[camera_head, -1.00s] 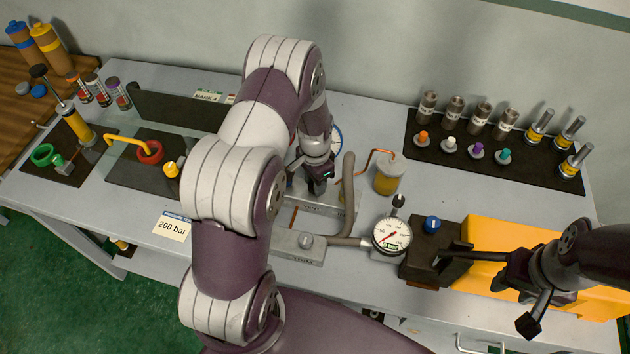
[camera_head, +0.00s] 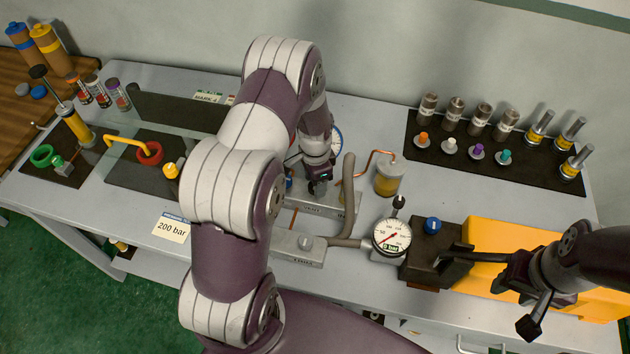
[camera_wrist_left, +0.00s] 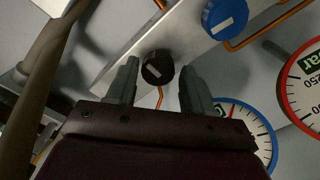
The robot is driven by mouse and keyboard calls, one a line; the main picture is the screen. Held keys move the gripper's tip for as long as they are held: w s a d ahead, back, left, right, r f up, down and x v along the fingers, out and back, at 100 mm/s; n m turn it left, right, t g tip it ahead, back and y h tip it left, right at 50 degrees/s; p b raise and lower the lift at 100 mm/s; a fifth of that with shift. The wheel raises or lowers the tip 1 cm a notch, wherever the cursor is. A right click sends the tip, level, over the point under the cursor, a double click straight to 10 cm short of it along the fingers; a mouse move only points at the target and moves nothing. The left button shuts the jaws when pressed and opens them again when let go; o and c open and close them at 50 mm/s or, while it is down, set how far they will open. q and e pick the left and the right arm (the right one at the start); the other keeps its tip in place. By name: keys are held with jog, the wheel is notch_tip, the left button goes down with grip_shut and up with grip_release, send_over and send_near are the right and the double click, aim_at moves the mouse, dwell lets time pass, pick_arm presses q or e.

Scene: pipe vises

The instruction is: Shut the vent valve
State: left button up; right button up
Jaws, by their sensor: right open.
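A round black knob (camera_wrist_left: 158,67) with a pale mark sits on a light metal block in the left wrist view; I take it for the vent valve. My left gripper (camera_wrist_left: 160,88) is open, with one finger on each side of the knob and gaps visible. In the head view my left gripper (camera_head: 318,188) points down over the metal block (camera_head: 330,212) and hides the knob. My right gripper (camera_head: 500,264) is at the right, by the dark bar (camera_head: 472,257) of the black vise; its fingertips are hard to make out.
A blue knob (camera_wrist_left: 224,17) sits beside the black one. A gauge (camera_head: 392,236) reading 0 bar and a grey hose (camera_head: 347,190) stand close to the right. A yellow jar (camera_head: 388,177) is behind.

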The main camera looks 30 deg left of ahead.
pick_arm(q)
jog(key=shift+o, duration=0.3)
jog(key=shift+s, duration=0.1)
notch_tip(320, 180, up, 13)
jog(key=b, duration=0.2)
jog(key=shift+f+b, duration=0.2)
jog(key=shift+b, duration=0.15)
